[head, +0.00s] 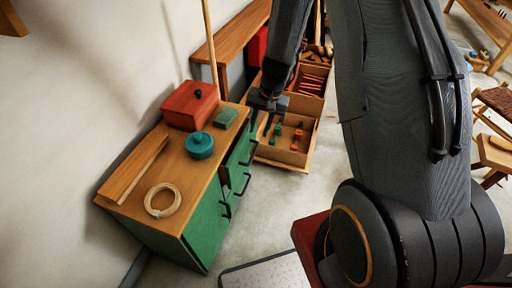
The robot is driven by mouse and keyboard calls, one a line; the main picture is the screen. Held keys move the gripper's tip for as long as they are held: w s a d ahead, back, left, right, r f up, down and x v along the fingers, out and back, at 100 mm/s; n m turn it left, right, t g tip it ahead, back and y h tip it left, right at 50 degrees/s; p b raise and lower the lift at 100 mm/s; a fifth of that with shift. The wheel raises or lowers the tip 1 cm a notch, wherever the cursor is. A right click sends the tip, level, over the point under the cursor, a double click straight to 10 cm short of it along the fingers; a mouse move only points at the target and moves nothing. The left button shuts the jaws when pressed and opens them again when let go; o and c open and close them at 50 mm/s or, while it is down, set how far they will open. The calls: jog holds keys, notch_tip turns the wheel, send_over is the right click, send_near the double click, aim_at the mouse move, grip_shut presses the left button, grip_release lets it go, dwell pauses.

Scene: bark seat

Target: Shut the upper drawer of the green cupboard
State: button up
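The green cupboard (207,222) stands against the wall at the left, with a wooden top and dark handles on its green front. Its upper drawer front (241,150) is at the far end of that front, partly behind my gripper. How far the drawer stands out is hard to tell from this angle. My gripper (262,124) points down by the cupboard's far front corner, close to the drawer front. Its dark fingers are small here, and I cannot tell whether they touch the drawer or what gap is between them.
On the cupboard top are a red box (190,107), a teal pot (199,146), a green block (225,117), a wooden plank (136,168) and a ring (162,200). An open wooden tray (283,155) with small blocks is just beyond my gripper. Wooden furniture (493,150) stands at right.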

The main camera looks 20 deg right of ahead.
jog(key=m, duration=0.1)
send_near(255, 151)
jog(key=x, duration=0.7)
jog(key=shift+s+a+f+p, duration=0.1)
jog(key=shift+a+f+p, duration=0.05)
jog(key=shift+f+p, duration=0.15)
grip_shut()
